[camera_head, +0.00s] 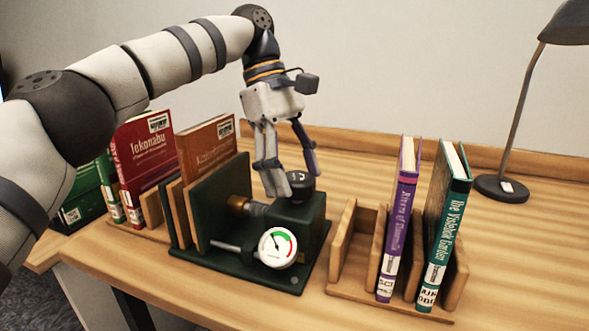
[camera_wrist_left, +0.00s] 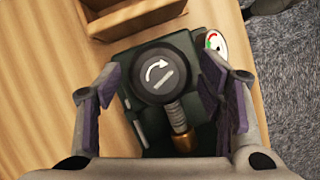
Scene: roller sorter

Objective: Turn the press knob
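The press knob (camera_head: 302,184) is a round black knob on top of the dark green press (camera_head: 299,220). In the left wrist view the knob (camera_wrist_left: 157,74) shows a white curved arrow and a grey bar mark. My left gripper (camera_head: 291,180) points down over the knob. Its two purple-padded fingers (camera_wrist_left: 163,100) stand wide apart on either side of the knob, with gaps to it. The white round gauge (camera_head: 277,247) on the press front has red and green zones, with its needle up and left. A brass-coloured fitting (camera_head: 239,204) sits beside the press block. My right gripper is not in view.
A brown book (camera_head: 206,150) stands in the press, left of the knob. Red and green books stand further left. A wooden rack (camera_head: 350,279) with a purple book (camera_head: 399,219) and a teal book (camera_head: 444,229) stands right. A lamp (camera_head: 500,188) stands at the back right.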

